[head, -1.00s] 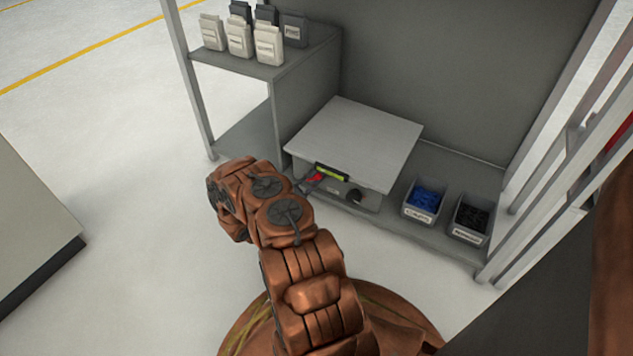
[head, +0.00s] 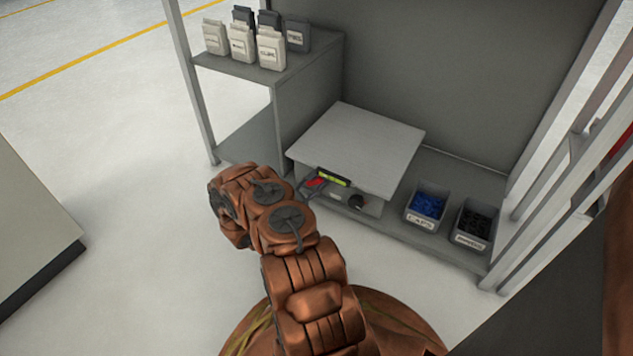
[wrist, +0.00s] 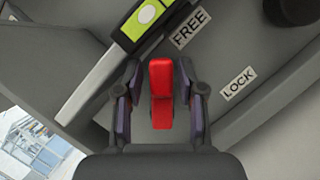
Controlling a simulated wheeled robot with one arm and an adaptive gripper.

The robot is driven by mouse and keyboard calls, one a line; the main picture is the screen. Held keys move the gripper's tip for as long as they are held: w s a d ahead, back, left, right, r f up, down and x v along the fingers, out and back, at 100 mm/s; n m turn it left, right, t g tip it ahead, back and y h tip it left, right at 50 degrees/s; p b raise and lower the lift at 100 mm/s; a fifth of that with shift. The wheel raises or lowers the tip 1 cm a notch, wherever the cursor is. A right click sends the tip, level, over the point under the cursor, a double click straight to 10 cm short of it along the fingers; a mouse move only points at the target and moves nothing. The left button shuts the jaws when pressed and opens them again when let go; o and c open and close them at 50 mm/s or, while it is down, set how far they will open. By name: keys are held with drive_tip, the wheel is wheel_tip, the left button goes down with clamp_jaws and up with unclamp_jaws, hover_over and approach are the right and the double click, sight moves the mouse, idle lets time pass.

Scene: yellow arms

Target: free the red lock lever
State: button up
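The red lock lever (wrist: 161,92) is on the front of a grey unit with a flat light-grey top (head: 358,142). In the wrist view it stands between the two fingers of my gripper (wrist: 161,100), with a narrow gap showing on each side. The gripper looks open around the lever, not clamped on it. The FREE label (wrist: 190,28) is up and right of the lever, and the LOCK label (wrist: 238,83) is to its right. In the head view the lever (head: 316,182) shows small, with my gripper (head: 308,189) at it.
A yellow-green piece (wrist: 145,18) on a bar is just up-left of the lever, close to the left finger. A dark knob (head: 357,201) sits to the right. Bins of blue (head: 427,205) and black parts (head: 475,222) stand right of the unit. Several containers (head: 270,48) are on the upper-left shelf.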

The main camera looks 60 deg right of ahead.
drive_tip(key=shift+o, duration=0.4)
drive_tip(key=v, duration=1.2)
drive_tip(key=shift+s+r, duration=0.1)
drive_tip(key=s+a+r+m+g+y+p, duration=0.25)
drive_tip(key=r+p, duration=0.45)
drive_tip(key=r, duration=0.8)
drive_tip(key=s+a+r+m+g+y+p, duration=0.1)
drive_tip(key=s+r+m+g+y+p, duration=0.35)
drive_tip(key=r, duration=1.05)
drive_tip(key=s+a+r+y+p, duration=0.1)
drive_tip(key=a+r+p, duration=0.1)
drive_tip(key=r+p, duration=1)
drive_tip(key=s+a+r+t+y+p, duration=0.3)
drive_tip(key=a+r+p, duration=0.5)
drive_tip(key=r, duration=0.5)
drive_tip(key=s+a+r+t+y+p, duration=0.4)
drive_tip(key=a+r+p, duration=0.5)
drive_tip(key=a+r, duration=0.4)
drive_tip(key=s+a+r+n+t+y+p, duration=0.1)
drive_tip(key=s+a+r+t+y+p, duration=0.2)
drive_tip(key=r, duration=1.1)
drive_tip(key=s+a+y+p, duration=0.2)
drive_tip(key=s+a+p, duration=0.2)
drive_tip(key=a+p, duration=0.2)
drive_tip(key=shift+a+r+y, duration=0.3)
drive_tip(key=shift+a+r, duration=0.05)
drive_tip(key=shift+a, duration=0.85)
